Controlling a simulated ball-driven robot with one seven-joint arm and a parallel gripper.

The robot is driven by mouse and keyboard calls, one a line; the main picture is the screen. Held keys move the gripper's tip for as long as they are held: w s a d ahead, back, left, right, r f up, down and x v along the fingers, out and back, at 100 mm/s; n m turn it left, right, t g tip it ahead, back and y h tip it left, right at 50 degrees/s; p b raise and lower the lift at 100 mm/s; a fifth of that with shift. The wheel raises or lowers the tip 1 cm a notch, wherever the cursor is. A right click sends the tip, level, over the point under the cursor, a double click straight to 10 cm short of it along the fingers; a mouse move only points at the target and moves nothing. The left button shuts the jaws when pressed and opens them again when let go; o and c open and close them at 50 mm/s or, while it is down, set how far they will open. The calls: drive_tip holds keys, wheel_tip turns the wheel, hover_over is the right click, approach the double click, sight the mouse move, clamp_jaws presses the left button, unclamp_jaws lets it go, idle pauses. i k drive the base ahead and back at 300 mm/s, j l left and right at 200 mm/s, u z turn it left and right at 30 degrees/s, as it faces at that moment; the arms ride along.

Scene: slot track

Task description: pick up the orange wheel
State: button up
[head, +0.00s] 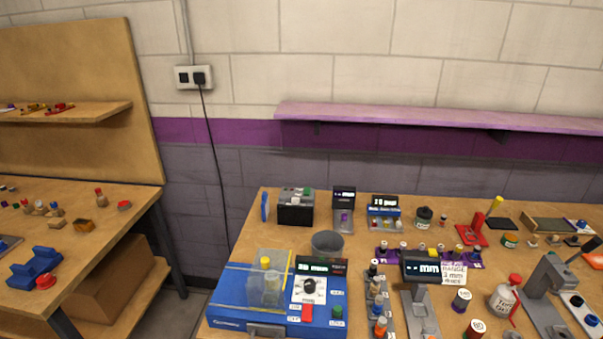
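I cannot single out an orange wheel for certain; things are small here. An orange round piece (380,327) stands at the front end of a grey strip holding a row of small pieces, right of the blue machine. Another small orange piece (430,333) shows at the bottom edge, by a grey stand. A small orange-and-green round item (510,240) sits farther back on the right. My gripper is not in view.
The blue machine (229,307) with a clear cover fills the table's front left. A grey bin (327,244) stands behind it. The right table is crowded with jars and stands. Another workbench (90,240) is at left, with a floor gap between. A purple shelf (440,117) hangs above.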

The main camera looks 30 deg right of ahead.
sight(441, 224)
drive_tip(key=z, duration=1.25)
